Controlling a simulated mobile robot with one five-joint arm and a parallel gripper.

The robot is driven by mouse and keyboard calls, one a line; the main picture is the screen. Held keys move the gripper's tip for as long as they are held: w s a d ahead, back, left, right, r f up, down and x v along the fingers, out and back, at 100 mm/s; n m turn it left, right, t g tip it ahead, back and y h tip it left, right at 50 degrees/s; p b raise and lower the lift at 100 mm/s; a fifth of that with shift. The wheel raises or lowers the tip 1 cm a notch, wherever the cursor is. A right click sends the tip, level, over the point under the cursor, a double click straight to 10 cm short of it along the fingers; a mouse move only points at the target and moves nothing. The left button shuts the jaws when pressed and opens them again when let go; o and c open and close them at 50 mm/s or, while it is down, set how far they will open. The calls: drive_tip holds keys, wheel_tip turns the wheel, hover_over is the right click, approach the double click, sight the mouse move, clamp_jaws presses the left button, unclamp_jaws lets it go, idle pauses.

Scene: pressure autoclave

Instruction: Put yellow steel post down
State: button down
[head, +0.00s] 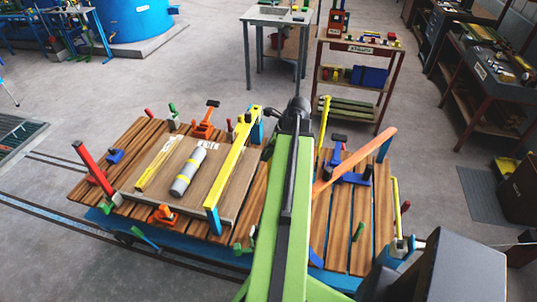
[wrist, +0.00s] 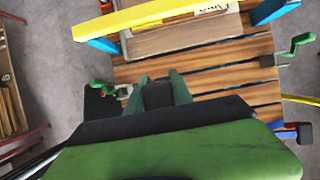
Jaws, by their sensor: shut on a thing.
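My gripper (wrist: 157,88) is low over the slatted wooden deck in the wrist view, its green fingers close together on something dark and hard to make out. In the head view my green arm hides most of it. A yellow upright post (head: 323,125) shows just right of my arm, at the deck's far side. A thin yellow piece (wrist: 301,99) is at the right edge of the wrist view. Exactly where the fingers meet the held post is hidden. A separate yellow bar (head: 236,160) on blue supports crosses the deck left of my arm.
A wooden tray (head: 225,196) left of my arm holds a grey cylinder (head: 188,171) with yellow bands. An orange bar (head: 355,160) slants over the right deck near a blue clamp (head: 350,178). Coloured posts and clamps line the edges. Bare slats (head: 335,222) lie right of my arm.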

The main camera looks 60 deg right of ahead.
drive_tip(key=shift+f, duration=0.2)
drive_tip(key=c, duration=1.1)
unclamp_jaws()
drive_tip(key=shift+r, duration=0.1)
drive_tip(key=shift+r, duration=0.1)
drive_tip(key=p+v, duration=1.1)
drive_tip(key=v, duration=0.1)
